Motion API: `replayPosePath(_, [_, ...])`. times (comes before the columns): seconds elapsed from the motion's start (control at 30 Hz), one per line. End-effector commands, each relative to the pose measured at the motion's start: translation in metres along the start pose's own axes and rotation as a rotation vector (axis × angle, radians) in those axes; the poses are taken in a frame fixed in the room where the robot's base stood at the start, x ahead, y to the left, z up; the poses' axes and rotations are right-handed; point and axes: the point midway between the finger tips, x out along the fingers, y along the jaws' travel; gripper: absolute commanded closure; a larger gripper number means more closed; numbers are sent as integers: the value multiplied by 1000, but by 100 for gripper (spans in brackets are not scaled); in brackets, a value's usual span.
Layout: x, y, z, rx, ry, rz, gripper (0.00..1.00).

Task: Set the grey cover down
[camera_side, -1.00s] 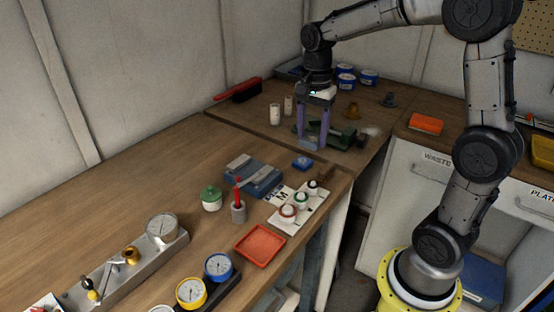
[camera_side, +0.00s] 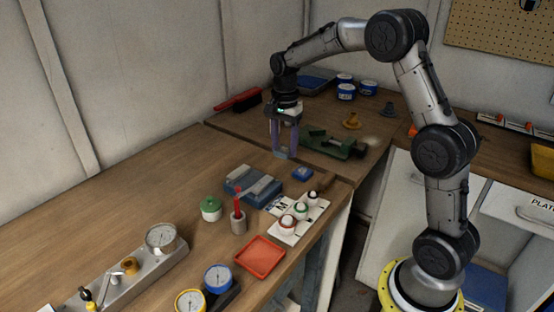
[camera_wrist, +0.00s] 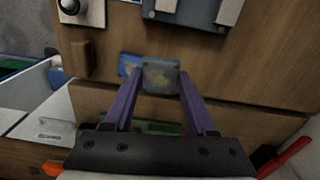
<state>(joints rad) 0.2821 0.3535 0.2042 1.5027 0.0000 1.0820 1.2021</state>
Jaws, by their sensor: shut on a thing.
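My gripper (camera_wrist: 160,75) points down over the wooden bench. In the wrist view its two purple fingers are closed on a small grey, squarish cover (camera_wrist: 161,78). In the side view my gripper (camera_side: 284,154) is near the seam between the two bench tops, behind the blue block with grey bars (camera_side: 253,184). The blue block also shows at the top of the wrist view (camera_wrist: 190,12).
A small blue box (camera_side: 302,174) lies just right of the fingertips. A green tool (camera_side: 335,145) is behind to the right. A white panel with round knobs (camera_side: 297,215) and a green-lidded jar (camera_side: 210,208) stand nearer. Bare wood lies left of my gripper.

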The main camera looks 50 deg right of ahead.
Motion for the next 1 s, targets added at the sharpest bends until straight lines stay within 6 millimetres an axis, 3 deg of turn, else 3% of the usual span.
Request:
replayPosePath(0.2, [26, -20, -8, 0, 0, 0, 100])
replayPosePath(0.37, [32, -26, -10, 0, 1, -2, 100])
replayPosePath(0.63, [63, -30, -12, 0, 0, 1, 100])
replayPosePath(1.0, [68, -31, -12, 0, 0, -1, 100])
